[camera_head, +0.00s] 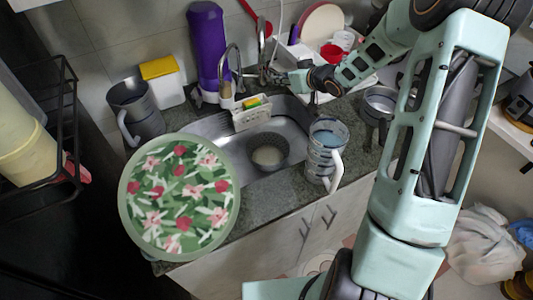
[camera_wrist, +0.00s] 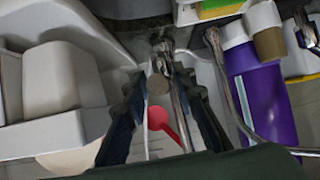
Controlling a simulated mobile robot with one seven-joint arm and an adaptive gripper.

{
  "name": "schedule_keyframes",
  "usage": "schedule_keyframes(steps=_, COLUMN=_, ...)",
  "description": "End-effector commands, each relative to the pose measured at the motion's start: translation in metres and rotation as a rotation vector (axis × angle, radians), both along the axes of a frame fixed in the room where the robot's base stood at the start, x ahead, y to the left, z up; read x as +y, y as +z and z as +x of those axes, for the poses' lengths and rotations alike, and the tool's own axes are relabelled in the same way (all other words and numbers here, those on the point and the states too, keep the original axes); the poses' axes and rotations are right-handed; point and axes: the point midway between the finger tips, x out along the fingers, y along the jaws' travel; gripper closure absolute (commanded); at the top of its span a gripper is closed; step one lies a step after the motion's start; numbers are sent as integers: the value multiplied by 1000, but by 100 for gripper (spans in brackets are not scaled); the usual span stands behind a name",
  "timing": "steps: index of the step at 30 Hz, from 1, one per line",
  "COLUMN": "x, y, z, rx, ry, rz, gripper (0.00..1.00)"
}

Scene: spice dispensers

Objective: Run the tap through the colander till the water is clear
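A dark colander (camera_head: 272,145) with pale contents sits in the metal sink (camera_head: 222,130). A chrome tap (camera_head: 263,45) stands behind the sink; its metal body (camera_wrist: 160,60) also shows in the wrist view. My gripper (camera_head: 279,78) is beside the tap, above the back of the sink. In the wrist view my gripper's dark fingers (camera_wrist: 163,85) are apart, with the tap's metal part and round end between their tips. I cannot tell whether they touch it. No stream of water is visible.
A floral round tray (camera_head: 180,197) covers the counter's front left. A glass jug (camera_head: 325,150) stands right of the sink, a metal pot (camera_head: 379,103) farther right. A purple bottle (camera_head: 207,45) and a sponge caddy (camera_head: 251,117) are near the tap.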

Motion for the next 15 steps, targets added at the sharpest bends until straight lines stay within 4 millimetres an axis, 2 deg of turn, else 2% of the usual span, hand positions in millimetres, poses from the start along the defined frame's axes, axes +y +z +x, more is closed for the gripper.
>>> schedule_keyframes(steps=1, x=0, y=0, z=0, rx=0, ry=0, rz=0, gripper=83)
schedule_keyframes(steps=4, x=0, y=0, z=0, rx=0, ry=0, rz=0, gripper=92)
schedule_keyframes(steps=15, x=1, y=11, z=2, rx=-1, ry=0, rz=0, gripper=92)
